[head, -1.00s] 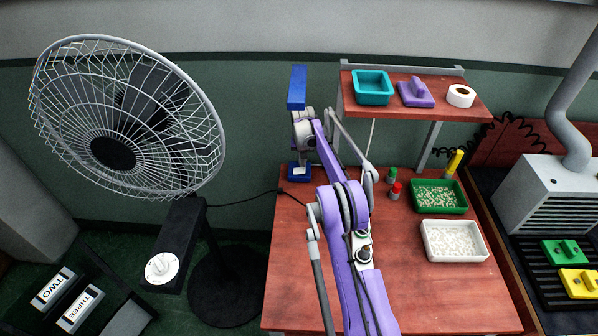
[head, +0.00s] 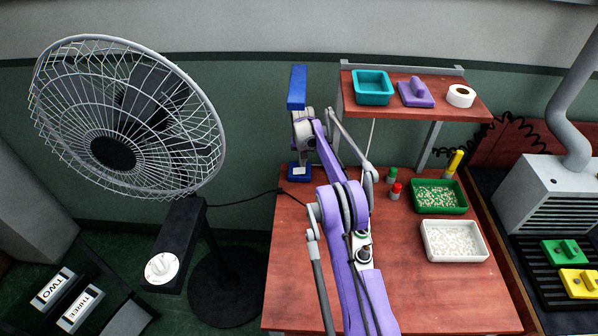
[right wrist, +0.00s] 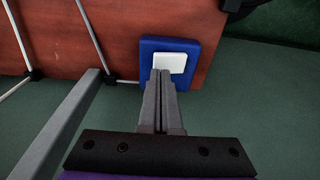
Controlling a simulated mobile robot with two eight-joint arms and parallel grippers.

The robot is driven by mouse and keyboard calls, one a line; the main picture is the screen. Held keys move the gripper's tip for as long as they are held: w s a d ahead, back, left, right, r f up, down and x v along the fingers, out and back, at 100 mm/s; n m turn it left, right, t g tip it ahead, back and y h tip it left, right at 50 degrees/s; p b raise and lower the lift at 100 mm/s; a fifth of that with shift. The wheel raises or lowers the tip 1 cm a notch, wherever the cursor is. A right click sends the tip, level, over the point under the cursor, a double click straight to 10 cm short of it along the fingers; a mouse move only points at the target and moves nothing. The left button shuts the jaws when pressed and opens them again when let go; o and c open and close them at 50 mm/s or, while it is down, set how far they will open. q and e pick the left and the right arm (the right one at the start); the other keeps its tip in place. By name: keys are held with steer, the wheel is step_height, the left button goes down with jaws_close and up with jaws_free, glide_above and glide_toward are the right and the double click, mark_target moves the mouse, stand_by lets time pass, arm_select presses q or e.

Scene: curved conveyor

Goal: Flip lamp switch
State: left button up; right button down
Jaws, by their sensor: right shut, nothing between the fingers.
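The blue lamp stands at the back left corner of the wooden table, with its bar-shaped blue head (head: 297,87) raised and its blue base (head: 291,177) on the table. A white rocker switch (right wrist: 170,62) sits on that base (right wrist: 190,47) in the right wrist view. My right gripper (right wrist: 162,73) is shut and empty, its fingertips at the near edge of the switch. I cannot tell whether they touch it. In the head view my right arm hides part of the lamp. My left gripper is not in view.
A shelf (head: 424,115) at the back holds a teal tray, a purple block and a tape roll. A green bin (head: 418,206) and white bin (head: 429,256) stand on the right of the table. A floor fan (head: 115,150) stands left. A cord crosses to the table.

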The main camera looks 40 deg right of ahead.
mark_target(303, 170)
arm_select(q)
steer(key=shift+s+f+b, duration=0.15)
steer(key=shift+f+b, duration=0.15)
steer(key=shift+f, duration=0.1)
arm_select(e)
steer(key=shift+f, duration=0.95)
steer(key=shift+r, duration=0.1)
steer(key=shift+r+p, duration=1.2)
steer(key=shift+r, duration=2.3)
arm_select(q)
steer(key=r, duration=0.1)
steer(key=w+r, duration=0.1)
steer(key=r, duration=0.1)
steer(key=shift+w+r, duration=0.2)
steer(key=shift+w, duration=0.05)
arm_select(e)
steer(key=shift+f, duration=0.1)
